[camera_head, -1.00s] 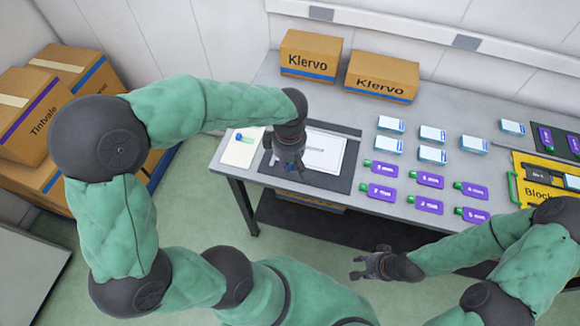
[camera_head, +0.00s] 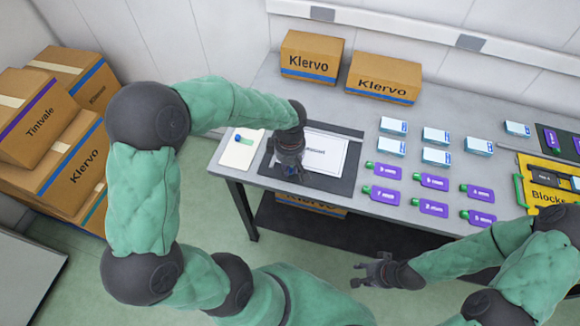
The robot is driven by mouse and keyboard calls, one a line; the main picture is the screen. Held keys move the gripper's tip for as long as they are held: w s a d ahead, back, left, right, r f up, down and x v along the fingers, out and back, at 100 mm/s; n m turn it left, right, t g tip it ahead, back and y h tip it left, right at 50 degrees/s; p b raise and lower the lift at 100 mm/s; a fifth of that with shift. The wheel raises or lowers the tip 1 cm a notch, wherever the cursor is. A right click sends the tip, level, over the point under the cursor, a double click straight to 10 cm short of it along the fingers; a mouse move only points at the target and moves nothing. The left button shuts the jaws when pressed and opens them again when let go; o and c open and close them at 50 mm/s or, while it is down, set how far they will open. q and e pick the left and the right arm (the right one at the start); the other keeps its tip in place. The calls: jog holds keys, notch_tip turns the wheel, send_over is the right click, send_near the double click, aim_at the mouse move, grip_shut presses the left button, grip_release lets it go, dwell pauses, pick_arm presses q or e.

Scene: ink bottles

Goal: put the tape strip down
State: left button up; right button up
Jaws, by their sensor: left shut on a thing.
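My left gripper (camera_head: 288,170) is over the dark mat (camera_head: 332,187), pointing down at the left part of a white printed sheet (camera_head: 328,153). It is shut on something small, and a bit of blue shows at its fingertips. This is probably the tape strip, but the fingers hide most of it. I cannot tell whether it touches the mat or sheet. My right gripper (camera_head: 364,274) is empty with its fingers apart, in front of the table's front edge.
A pale card (camera_head: 237,157) with a green and blue piece lies left of the mat. Two Klervo cartons (camera_head: 383,75) stand behind. Bare table lies between mat and cartons.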

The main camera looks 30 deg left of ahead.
aim_at(290, 169)
pick_arm(q)
jog(key=shift+f, duration=0.15)
jog(key=o, duration=0.7)
jog(key=shift+r, duration=0.35)
notch_tip(290, 169, up, 12)
jog(key=p, duration=0.3)
jog(key=shift+f, duration=0.15)
